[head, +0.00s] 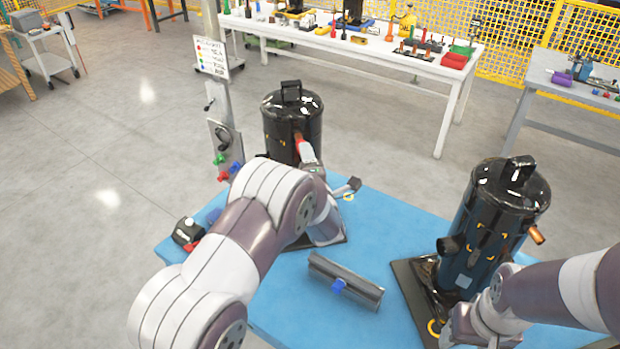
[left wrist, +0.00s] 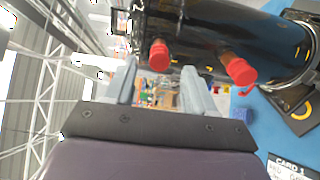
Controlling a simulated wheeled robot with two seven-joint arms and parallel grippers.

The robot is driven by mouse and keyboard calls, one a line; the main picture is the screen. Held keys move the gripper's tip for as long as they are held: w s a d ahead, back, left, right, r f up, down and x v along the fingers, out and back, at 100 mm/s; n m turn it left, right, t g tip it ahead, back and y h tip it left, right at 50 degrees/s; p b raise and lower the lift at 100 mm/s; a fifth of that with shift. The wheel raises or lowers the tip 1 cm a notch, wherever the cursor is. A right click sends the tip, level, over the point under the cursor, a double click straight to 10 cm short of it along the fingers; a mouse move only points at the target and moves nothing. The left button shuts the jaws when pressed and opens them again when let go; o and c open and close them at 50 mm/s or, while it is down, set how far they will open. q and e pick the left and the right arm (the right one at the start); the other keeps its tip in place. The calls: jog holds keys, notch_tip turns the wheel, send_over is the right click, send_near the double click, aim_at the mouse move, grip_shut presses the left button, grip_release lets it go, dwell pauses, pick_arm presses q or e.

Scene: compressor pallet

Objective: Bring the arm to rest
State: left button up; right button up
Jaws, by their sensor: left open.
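My left gripper (left wrist: 163,88) shows in the left wrist view with its two pale fingers apart and nothing between them. Just beyond the fingers is a black compressor with a red cap (left wrist: 159,55) and a second red cap (left wrist: 239,71); whether a finger touches it is unclear. In the head view my left arm reaches over the blue pallet (head: 384,215) and covers the lower part of the left black compressor (head: 292,112). My left fingers cannot be made out there. My right arm comes in from the right in front of the right black compressor (head: 497,215); its fingers do not show.
A grey bar with a blue knob (head: 345,281) lies on the pallet between the compressors. A post with a sign (head: 211,55) stands behind the pallet at left. A white workbench (head: 440,72) with parts and a grey table (head: 560,90) stand behind. Open floor lies left.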

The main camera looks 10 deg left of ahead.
pick_arm(q)
jog(key=b+v, duration=0.2)
jog(key=v, duration=0.7)
jog(key=s+d+f+m+g+h, duration=0.3)
jog(key=f+m+g+h, duration=0.1)
jog(key=f+m, duration=0.25)
jog(key=s+d+f+m+g+h, duration=0.3)
jog(key=s+f+m+h, duration=0.15)
jog(key=m, duration=0.35)
jog(key=s+a+m+g, duration=0.4)
jog(key=s+m+g, duration=0.35)
jog(key=s, duration=0.55)
jog(key=s+a+r+m, duration=0.1)
jog(key=s+a+r, duration=0.3)
jog(key=s+a, duration=0.1)
jog(key=shift+s+a+y, duration=0.15)
jog(key=shift+a+y, duration=0.3)
jog(key=shift+a, duration=0.05)
jog(key=shift+f+g, duration=0.1)
jog(key=shift+g, duration=0.15)
